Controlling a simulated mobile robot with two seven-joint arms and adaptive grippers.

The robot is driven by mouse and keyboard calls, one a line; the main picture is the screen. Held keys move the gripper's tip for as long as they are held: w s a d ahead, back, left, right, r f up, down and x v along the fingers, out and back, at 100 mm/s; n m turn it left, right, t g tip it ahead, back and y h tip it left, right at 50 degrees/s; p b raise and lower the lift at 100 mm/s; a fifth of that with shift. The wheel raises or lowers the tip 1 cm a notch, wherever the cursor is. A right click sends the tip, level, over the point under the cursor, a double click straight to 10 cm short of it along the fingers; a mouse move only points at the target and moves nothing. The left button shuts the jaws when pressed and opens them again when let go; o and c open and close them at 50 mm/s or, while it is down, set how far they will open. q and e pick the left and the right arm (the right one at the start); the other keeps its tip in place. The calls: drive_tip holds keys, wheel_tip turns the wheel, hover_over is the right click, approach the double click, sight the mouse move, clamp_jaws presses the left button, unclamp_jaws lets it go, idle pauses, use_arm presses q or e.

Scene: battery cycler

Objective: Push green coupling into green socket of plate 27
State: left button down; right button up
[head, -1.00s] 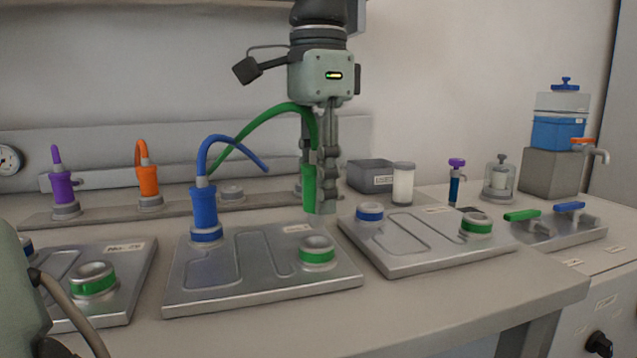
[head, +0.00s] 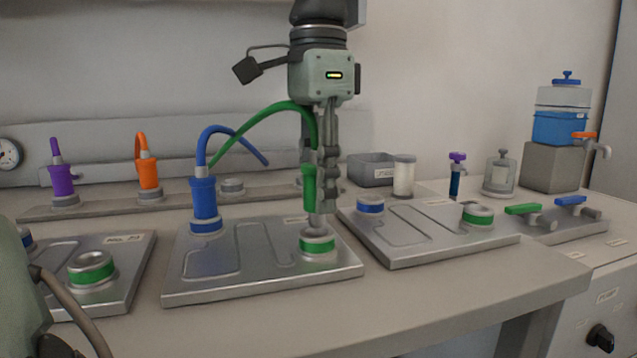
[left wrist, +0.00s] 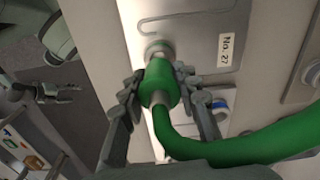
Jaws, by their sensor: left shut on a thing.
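My left gripper (head: 320,198) points down, shut on the green coupling (head: 309,185). The coupling is upright, with its grey nose at the top of the green-banded socket (head: 317,245) at the right of the middle plate (head: 265,287). I cannot tell how far the nose is in. In the left wrist view, the fingers (left wrist: 155,90) are on both sides of the coupling (left wrist: 160,85), and its end meets the grey socket (left wrist: 158,49) beside the label "No. 27" (left wrist: 224,50). What looks like my right gripper (left wrist: 68,91) is small at the left; its jaws are unclear.
A blue coupling (head: 204,198) stands in the same plate's other socket. Other plates lie left (head: 128,270) and right (head: 410,255). The green hose (head: 262,118) arcs leftward behind the blue hose. Purple (head: 62,183) and orange (head: 148,175) couplings stand on the back rail.

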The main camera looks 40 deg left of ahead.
use_arm(q)
drive_tip(key=shift+f, duration=0.2)
drive_tip(key=shift+f+b, duration=0.4)
drive_tip(key=shift+f, duration=0.15)
idle(0.4)
drive_tip(key=shift+f+b, duration=0.3)
drive_tip(key=shift+b, duration=0.05)
drive_tip(key=shift+f+b, duration=0.4)
drive_tip(key=shift+f, duration=0.15)
idle(0.4)
drive_tip(key=c, duration=0.6)
unclamp_jaws()
drive_tip(key=shift+c, duration=0.2)
drive_tip(key=shift+r, duration=0.15)
